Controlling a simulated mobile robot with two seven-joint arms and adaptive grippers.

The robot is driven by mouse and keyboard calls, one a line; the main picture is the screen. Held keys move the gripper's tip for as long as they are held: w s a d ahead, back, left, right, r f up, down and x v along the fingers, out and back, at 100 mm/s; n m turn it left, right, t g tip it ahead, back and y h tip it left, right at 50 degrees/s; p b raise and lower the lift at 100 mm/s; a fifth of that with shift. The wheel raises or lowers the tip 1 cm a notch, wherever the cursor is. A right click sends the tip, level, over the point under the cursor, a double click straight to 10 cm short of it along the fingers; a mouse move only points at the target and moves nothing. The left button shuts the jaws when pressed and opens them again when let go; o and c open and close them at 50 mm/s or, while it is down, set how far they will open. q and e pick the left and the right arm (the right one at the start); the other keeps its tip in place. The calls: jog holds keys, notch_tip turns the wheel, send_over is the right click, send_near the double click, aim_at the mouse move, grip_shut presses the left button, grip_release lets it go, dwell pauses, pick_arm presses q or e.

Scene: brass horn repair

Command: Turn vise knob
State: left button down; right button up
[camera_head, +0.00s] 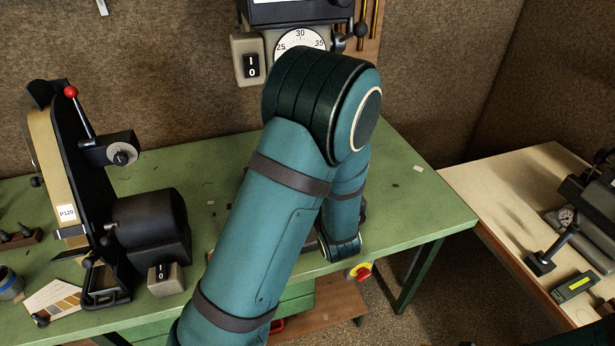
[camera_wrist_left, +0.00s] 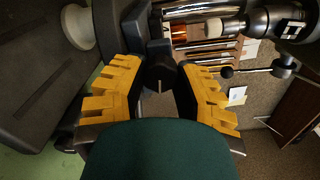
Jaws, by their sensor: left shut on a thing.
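In the left wrist view, my left gripper (camera_wrist_left: 160,92) shows as two yellow stepped fingers on black mounts. It is shut on a dark round knob (camera_wrist_left: 160,72) with a slot-like mark, which sits between the fingertips. I take this to be the vise knob. A dark stem and block rise behind it. In the head view, my teal left arm crosses the middle of the green bench and hides the gripper, the knob and most of the vise. My right gripper is in neither view.
A belt sander (camera_head: 150,225) with a red-tipped lever stands left on the green bench (camera_head: 420,200). A drill press with a dial (camera_head: 300,42) is at the back. A red and yellow stop button (camera_head: 360,271) is at the front edge. A pale table (camera_head: 500,200) stands right.

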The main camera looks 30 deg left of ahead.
pick_arm(q)
jog(key=m, duration=0.5)
jog(key=shift+r+m, duration=0.1)
jog(key=shift+m, duration=0.3)
dwell(0.4)
jog(key=c, duration=0.6)
grip_release()
jog(key=shift+d, duration=0.1)
jog(key=v, duration=1.1)
jog(key=shift+s+d, duration=0.2)
jog(key=shift+d, duration=0.15)
